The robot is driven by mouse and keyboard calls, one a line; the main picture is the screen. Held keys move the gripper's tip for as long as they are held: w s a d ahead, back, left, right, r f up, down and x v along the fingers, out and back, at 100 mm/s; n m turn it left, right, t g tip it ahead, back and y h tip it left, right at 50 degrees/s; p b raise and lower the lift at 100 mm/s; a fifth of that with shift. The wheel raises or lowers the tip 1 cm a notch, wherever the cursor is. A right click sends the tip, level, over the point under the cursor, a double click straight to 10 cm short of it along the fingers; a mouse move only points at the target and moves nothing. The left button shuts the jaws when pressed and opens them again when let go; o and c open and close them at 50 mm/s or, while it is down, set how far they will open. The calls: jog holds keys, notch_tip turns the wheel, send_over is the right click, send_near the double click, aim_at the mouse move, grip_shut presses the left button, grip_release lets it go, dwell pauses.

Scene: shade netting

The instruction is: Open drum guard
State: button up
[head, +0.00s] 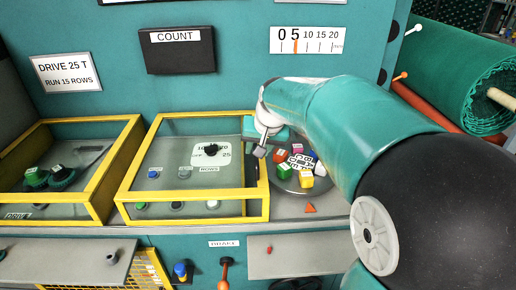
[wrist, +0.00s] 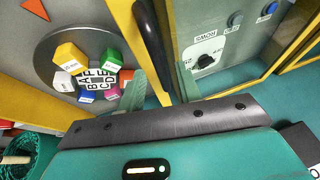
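A yellow-framed clear guard (head: 128,190) covers a control panel with a dark knob (head: 211,150) and several buttons, left of my gripper. It appears closed; no label names it as the drum guard. A black bar handle (head: 263,172) stands at its right edge and also shows in the wrist view (wrist: 151,38). My gripper (head: 262,147) is over the handle's upper end. In the wrist view its green fingers (wrist: 160,84) are apart, with the handle's near end between or just beyond them. Contact cannot be told. My arm hides part of the area to the right.
A round grey dish (head: 288,183) with several coloured, lettered blocks lies right of the handle. Another yellow-framed guard (head: 100,180) stands left. Above are a COUNT box (head: 180,58) and a scale (head: 308,40). Green netting rolls (head: 462,75) are at right.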

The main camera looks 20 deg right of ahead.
jog(key=v, duration=1.3)
jog(key=shift+r, duration=0.2)
jog(key=shift+s, duration=0.15)
jog(key=s+a+f+n, duration=0.2)
jog(key=s+a+f, duration=0.2)
jog(key=s, duration=0.5)
jog(key=s+a+f+n, duration=0.2)
jog(key=s+a+f, duration=0.1)
jog(key=s+f, duration=0.5)
jog(key=shift+s+a+t+h, duration=0.3)
jog(key=shift+s+a, duration=0.1)
jog(key=shift+s, duration=0.5)
jog(key=shift+d+f, duration=0.15)
